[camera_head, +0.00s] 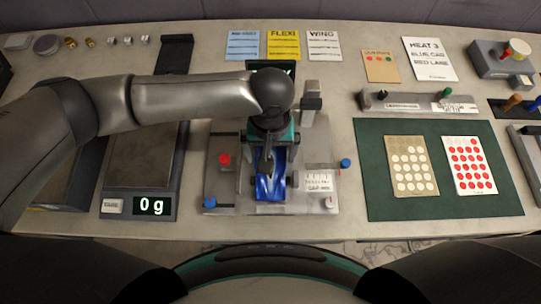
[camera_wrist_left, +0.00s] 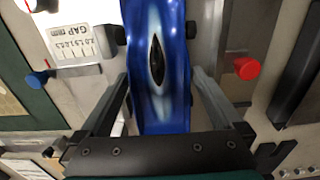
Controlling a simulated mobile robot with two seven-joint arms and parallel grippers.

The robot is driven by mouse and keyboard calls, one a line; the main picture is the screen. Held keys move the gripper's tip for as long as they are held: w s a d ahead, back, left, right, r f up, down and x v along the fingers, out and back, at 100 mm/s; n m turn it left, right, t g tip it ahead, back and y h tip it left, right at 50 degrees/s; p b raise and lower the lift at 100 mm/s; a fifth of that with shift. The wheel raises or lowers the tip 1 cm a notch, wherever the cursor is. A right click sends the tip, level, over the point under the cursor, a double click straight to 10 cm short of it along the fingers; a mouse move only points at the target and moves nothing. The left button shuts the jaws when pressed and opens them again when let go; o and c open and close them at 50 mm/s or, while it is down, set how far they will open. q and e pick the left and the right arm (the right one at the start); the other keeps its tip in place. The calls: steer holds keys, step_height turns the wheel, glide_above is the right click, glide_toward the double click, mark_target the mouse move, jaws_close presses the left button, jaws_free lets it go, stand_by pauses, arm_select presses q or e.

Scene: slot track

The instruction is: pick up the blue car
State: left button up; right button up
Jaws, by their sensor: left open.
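The blue car (camera_head: 270,188) sits on a grey metal fixture (camera_head: 233,190) near the middle of the table, its front toward me. My left gripper (camera_head: 269,160) is above the car's rear part, pointing down. In the left wrist view the blue car (camera_wrist_left: 160,75) lies between the two open fingers of my left gripper (camera_wrist_left: 163,90), one finger on each side with a gap. A dark oval cockpit marks the car's top. The gripper hides the car's far end in the head view. My right gripper is not in view.
A scale (camera_head: 112,190) reading 0 g stands left of the fixture. A red knob (camera_head: 225,159) and blue knobs (camera_head: 346,163) stick up from the fixture around the car. A green mat (camera_head: 440,205) with two dotted cards lies to the right. Paper cards lie at the back.

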arm_select(q)
steer(key=shift+c, duration=0.2)
steer(key=shift+r, duration=0.1)
steer(key=c, duration=1.3)
